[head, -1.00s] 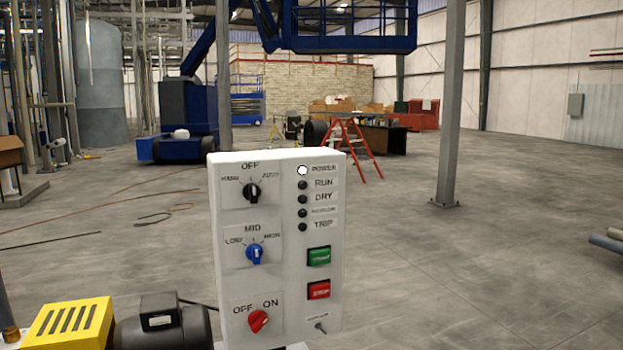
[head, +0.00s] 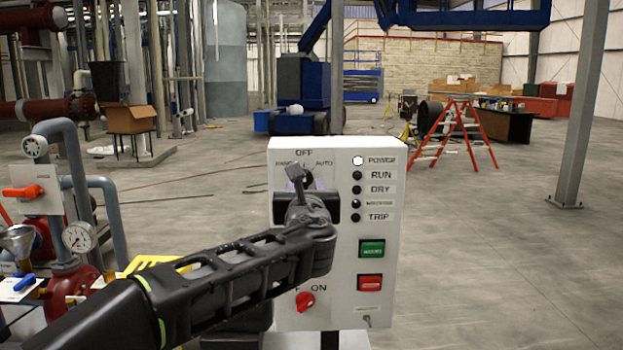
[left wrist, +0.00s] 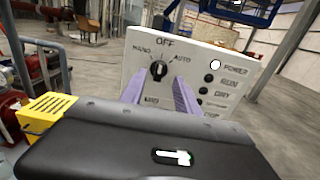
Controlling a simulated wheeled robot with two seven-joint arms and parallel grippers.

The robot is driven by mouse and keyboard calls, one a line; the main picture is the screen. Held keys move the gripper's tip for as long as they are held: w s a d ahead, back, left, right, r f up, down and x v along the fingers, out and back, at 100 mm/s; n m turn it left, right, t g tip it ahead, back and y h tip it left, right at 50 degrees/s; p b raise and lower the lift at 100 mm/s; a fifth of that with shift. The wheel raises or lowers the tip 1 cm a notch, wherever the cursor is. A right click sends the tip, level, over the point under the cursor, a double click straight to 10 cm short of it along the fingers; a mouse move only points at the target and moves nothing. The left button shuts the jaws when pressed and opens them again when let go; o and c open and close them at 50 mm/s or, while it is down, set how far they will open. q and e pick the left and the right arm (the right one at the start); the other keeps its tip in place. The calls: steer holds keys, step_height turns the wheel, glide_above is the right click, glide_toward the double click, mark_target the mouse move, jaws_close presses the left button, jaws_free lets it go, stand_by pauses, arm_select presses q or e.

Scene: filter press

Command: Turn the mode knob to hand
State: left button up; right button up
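The mode knob (left wrist: 158,71) is a black rotary knob at the upper left of a white control panel (head: 340,300). HAND is to its left, OFF above and AUTO to its right. In the left wrist view its handle stands roughly upright, towards OFF. My left gripper (left wrist: 157,84) is open, its two purple fingers pointing at the panel with the knob between them in the picture. I cannot tell whether they touch it. In the head view my left gripper (head: 297,178) covers most of the knob. My right gripper is not in view.
The blue knob below is hidden by my arm in the head view. A red OFF/ON switch (head: 305,301), green button (head: 371,248) and red button (head: 370,282) are on the panel. The POWER lamp (head: 357,160) is white. Pipes and a gauge (head: 77,237) stand at left.

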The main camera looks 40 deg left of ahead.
mark_target(304, 180)
arm_select(q)
steer(key=p+x, duration=0.2)
steer(key=x, duration=0.6)
steer(key=shift+c, duration=0.4)
jaws_close()
stand_by(0.3)
